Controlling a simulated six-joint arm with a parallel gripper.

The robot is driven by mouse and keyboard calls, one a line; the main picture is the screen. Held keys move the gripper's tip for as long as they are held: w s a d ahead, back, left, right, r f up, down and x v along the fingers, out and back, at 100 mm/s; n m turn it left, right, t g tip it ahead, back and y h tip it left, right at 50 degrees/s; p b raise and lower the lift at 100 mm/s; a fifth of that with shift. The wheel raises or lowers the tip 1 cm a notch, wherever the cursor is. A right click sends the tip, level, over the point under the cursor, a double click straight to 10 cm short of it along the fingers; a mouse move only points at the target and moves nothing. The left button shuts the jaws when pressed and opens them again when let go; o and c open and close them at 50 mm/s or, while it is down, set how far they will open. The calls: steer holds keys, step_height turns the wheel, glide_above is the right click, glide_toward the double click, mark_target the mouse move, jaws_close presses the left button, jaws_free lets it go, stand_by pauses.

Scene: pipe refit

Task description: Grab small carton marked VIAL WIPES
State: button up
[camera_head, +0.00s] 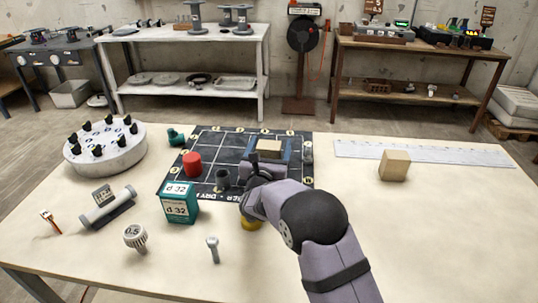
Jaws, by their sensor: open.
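No lettering reading VIAL WIPES is legible in the head view. A teal and white carton (179,203) stands upright at the mat's front edge; its faces read "d 32". A small plain tan box (270,147) is at the back of the dark mat, just beyond my wrist. Another tan box (393,165) stands on the right of the table, with no readable marking. My gripper (269,157) is open over the mat, close to the first tan box; my arm partly covers this area. I cannot tell whether the jaws touch that box.
A red cylinder (192,163) and a dark cup (222,178) stand on the gridded mat (205,142). A round knobbed fixture (104,160), a grey pipe piece (108,207), a white knob (135,237) and a bolt (213,248) are left and front. A ruler (440,154) lies back right. The front right is clear.

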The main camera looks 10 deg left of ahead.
steer(key=shift+w, duration=0.55)
steer(key=c, duration=1.3)
step_height(320, 180, up, 10)
steer(key=shift+r, duration=0.1)
